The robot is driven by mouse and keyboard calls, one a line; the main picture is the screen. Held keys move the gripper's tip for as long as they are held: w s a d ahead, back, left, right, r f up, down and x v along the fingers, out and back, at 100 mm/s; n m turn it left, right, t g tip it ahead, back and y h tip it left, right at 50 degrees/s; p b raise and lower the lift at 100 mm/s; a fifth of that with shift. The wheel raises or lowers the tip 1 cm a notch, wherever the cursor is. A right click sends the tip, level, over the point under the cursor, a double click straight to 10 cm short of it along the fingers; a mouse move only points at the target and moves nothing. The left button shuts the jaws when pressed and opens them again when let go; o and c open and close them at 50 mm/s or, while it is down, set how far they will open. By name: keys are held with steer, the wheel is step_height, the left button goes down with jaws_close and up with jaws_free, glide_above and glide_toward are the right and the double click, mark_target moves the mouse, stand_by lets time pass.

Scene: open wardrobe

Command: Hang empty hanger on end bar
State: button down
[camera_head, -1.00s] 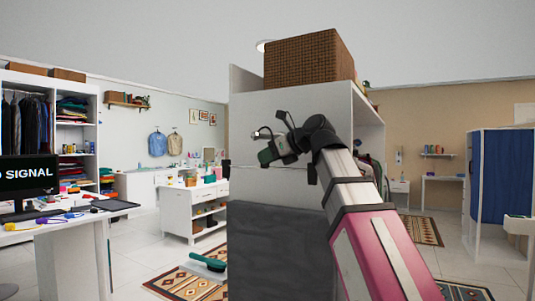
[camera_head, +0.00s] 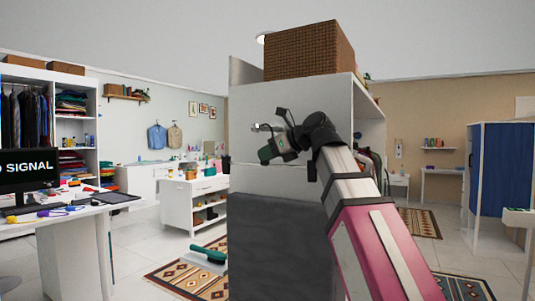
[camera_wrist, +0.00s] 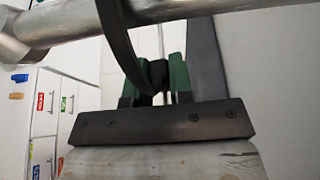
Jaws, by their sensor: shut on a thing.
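My gripper (camera_head: 277,147) is in front of the upper side panel of a tall white wardrobe (camera_head: 300,100) in the head view. In the wrist view its green fingers (camera_wrist: 158,82) are closed on a dark, curved strip (camera_wrist: 122,45), which looks like part of the hanger. The strip rises from between the fingers toward a thick metal bar (camera_wrist: 200,18) across the top of the view. I cannot tell whether the hanger touches or hooks over this bar. The hanger's full shape is not visible in either view.
A wicker box (camera_head: 308,50) sits on top of the wardrobe. A dark grey panel (camera_head: 275,245) stands below its side. A desk with a monitor (camera_head: 27,178) is at left, a white shelf unit (camera_head: 190,205) behind it. Garments (camera_head: 368,165) show inside the wardrobe's right opening.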

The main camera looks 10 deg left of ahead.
steer(key=shift+f, duration=0.25)
steer(key=c, duration=0.9)
jaws_free()
